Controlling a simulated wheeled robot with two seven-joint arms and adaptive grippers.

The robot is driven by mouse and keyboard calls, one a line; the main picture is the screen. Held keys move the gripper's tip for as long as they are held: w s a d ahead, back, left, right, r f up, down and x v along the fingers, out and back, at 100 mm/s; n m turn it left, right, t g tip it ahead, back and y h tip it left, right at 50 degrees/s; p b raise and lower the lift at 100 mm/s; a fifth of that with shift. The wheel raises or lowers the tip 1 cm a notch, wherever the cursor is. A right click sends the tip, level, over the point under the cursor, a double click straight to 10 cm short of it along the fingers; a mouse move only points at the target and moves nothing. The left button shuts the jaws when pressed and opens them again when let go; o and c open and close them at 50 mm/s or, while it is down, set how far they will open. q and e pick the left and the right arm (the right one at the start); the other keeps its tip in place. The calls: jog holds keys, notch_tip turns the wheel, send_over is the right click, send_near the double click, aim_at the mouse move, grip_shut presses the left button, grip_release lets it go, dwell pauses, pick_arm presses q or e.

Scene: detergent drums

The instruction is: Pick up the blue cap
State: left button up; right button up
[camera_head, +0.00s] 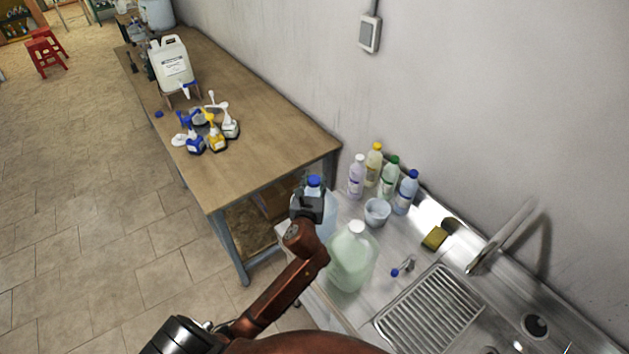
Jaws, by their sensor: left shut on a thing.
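A blue cap (314,181) shows just past my left gripper (310,197), above a pale blue translucent jug (328,226) on the counter's near left corner. My left gripper is shut on the blue cap, and its fingers hide part of it. Whether the cap still touches the jug's neck is hidden. My right gripper is not in view.
A pale green jug (352,262) with a white cap stands close right of the gripper. Several bottles (388,178) and a white cup (377,212) stand by the wall. A small blue-ended tap (403,267), yellow sponge (434,238) and drain rack (430,312) lie to the right. The wooden table (255,150) is behind.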

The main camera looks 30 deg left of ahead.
pick_arm(q)
notch_tip(320, 180, up, 3)
jog(key=shift+f, duration=0.2)
jog(key=s+a+r+p, duration=0.1)
jog(key=s+r+p, duration=0.1)
jog(key=s+r, duration=0.8)
jog(key=s, duration=0.4)
